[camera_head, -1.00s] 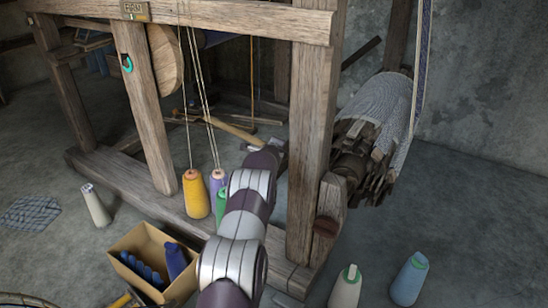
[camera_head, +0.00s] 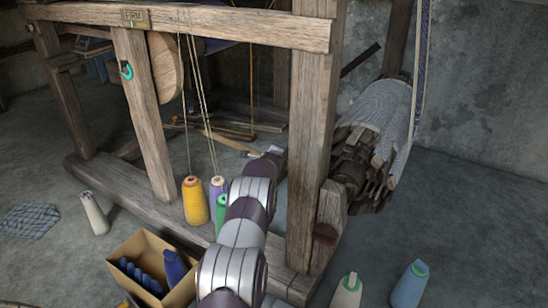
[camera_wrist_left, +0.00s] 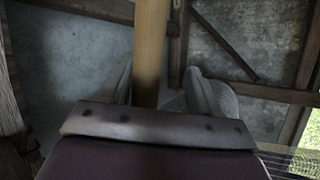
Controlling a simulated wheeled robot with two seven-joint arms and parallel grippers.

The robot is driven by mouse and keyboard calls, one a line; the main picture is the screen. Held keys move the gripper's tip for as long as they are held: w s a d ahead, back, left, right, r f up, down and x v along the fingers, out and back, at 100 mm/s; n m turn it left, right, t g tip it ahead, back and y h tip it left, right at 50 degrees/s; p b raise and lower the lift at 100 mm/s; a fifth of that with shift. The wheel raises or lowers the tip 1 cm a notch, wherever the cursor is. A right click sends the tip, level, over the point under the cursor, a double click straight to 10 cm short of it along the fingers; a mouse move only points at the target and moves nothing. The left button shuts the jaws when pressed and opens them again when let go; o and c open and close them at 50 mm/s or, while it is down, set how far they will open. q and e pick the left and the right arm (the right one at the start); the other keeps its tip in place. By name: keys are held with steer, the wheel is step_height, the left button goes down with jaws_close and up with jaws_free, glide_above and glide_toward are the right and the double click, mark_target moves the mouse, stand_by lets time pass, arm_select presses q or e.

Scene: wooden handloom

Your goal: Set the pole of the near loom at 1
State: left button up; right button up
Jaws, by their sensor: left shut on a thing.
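The loom is a large wooden frame with a thick post (camera_head: 312,150) in front and a top beam (camera_head: 230,25). A pale wooden pole (camera_head: 230,141) lies inside the frame, low behind the front posts. My left gripper (camera_head: 266,152) reaches in past the front post and is at the pole's right end; its fingers are small and partly hidden there. In the left wrist view, the pole (camera_wrist_left: 151,45) runs between the two grey fingers, and the gripper is shut on it. The pole's far end lies outside that view. I cannot read a number 1 anywhere. My right gripper does not show.
Yellow, purple and green thread cones (camera_head: 196,200) stand by the lower beam. A cardboard box (camera_head: 150,250) of blue spools sits in front. A white cone (camera_head: 347,290) and a blue cone (camera_head: 410,285) stand at right. A cloth-wound roller (camera_head: 378,110) is behind the post.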

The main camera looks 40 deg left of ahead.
arm_select(q)
steer(key=shift+w+r, duration=0.1)
steer(key=shift+r, duration=0.35)
steer(key=shift+s+d+r+b, duration=0.3)
steer(key=shift+s+b, duration=0.25)
steer(key=shift+b, duration=0.2)
steer(key=b+v, duration=0.1)
steer(key=v, duration=1)
steer(key=shift+s+f, duration=0.2)
steer(key=shift+f, duration=0.2)
